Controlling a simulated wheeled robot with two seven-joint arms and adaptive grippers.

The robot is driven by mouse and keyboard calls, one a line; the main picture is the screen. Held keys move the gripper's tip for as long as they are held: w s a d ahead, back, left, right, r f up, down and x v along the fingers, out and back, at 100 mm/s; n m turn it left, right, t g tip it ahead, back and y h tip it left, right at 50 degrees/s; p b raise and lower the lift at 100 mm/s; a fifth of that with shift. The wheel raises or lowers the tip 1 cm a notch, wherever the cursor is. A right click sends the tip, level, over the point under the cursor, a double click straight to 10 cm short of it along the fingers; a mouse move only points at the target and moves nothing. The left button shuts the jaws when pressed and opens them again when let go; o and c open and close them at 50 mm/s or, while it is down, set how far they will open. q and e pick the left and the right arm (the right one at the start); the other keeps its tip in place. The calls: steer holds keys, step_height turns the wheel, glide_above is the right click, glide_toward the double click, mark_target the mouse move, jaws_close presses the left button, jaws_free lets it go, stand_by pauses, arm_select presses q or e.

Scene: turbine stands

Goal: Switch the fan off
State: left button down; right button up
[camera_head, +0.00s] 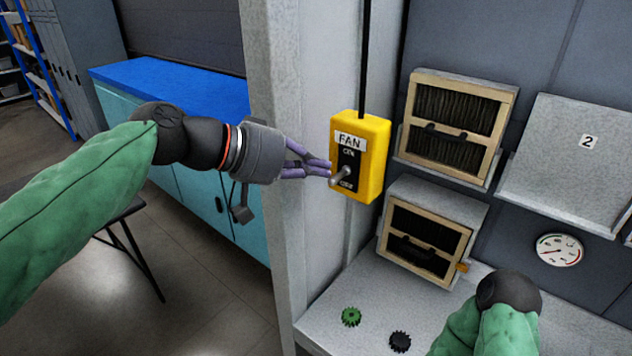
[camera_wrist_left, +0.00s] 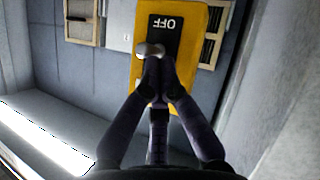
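The yellow fan switch box (camera_head: 372,150) is fixed to a grey post, with a FAN label, ON above and OFF below. Its metal toggle lever (camera_head: 341,175) sticks out, its tip low and to the left near OFF; its exact setting I cannot tell. My left gripper (camera_head: 329,169) is at the box's left side, fingers together at the lever. In the left wrist view the box (camera_wrist_left: 142,75) shows OFF upside down, and the lever's rounded end (camera_wrist_left: 150,49) is just beyond the closed fingertips (camera_wrist_left: 156,66). Whether they touch is unclear. My right gripper is out of view.
Two framed filters (camera_head: 455,120) are right of the box. A gauge (camera_head: 559,250) and a panel marked 2 (camera_head: 565,165) are farther right. A green gear (camera_head: 351,317) and a black gear (camera_head: 400,341) lie on the grey bench. A blue-topped cabinet (camera_head: 190,90) stands behind my left arm.

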arm_select(q)
steer(key=shift+f+h+b, duration=0.15)
steer(key=shift+h+b, duration=0.15)
steer(key=shift+b, duration=0.45)
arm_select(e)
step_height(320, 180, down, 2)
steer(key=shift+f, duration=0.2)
arm_select(q)
steer(key=shift+r+p, duration=0.6)
steer(key=shift+r, duration=0.2)
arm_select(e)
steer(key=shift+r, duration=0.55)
arm_select(q)
steer(key=shift+a, duration=0.1)
